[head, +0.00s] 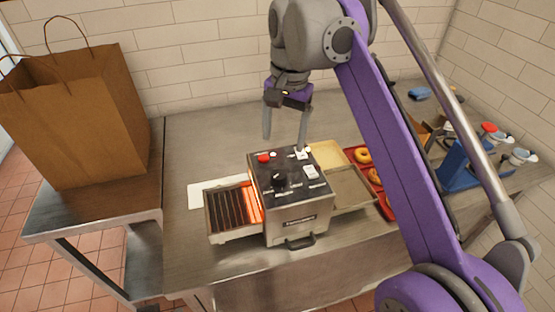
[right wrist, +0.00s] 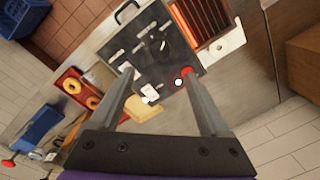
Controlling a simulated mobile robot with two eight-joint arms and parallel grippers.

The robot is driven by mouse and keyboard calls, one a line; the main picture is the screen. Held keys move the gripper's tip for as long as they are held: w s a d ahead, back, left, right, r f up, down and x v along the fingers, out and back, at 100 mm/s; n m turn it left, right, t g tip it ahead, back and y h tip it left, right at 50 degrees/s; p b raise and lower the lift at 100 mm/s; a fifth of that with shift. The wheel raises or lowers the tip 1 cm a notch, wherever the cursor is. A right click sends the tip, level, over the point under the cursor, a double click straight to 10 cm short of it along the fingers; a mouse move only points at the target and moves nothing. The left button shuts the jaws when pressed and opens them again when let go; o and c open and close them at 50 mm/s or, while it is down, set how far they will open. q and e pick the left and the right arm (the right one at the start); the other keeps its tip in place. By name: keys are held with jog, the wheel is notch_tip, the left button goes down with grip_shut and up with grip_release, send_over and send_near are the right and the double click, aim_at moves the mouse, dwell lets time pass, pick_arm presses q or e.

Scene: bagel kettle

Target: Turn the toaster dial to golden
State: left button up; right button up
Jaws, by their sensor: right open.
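The toaster (head: 297,213) is a steel box with a dark top panel, standing on the steel table. Its black dial (head: 279,179) sits near the left front of that panel; its setting is too small to read. A red knob (head: 263,158) and white switches (head: 311,171) share the panel. My right gripper (head: 285,138) points down, open and empty, above the panel's back edge and apart from the dial. In the right wrist view the toaster panel (right wrist: 155,62) lies beyond the open fingers, with the red knob (right wrist: 187,72) near one fingertip. My left gripper is not in view.
A glowing conveyor rack (head: 230,211) juts from the toaster's left side. A tray (head: 350,187) adjoins its right side. A red tray with bagels (head: 362,156) and a blue stand (head: 462,165) are farther right. A paper bag (head: 75,120) stands left.

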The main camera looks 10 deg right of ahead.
aim_at(280, 174)
jog(key=f, duration=0.3)
jog(key=f+b, duration=0.1)
jog(key=f, duration=0.6)
jog(key=shift+a+f+b, duration=0.2)
jog(key=shift+a+b, duration=0.1)
jog(key=shift+a, duration=0.1)
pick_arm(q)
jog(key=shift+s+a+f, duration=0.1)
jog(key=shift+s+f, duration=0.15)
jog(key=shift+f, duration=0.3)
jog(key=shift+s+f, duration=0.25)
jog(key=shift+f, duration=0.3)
pick_arm(e)
grip_shut()
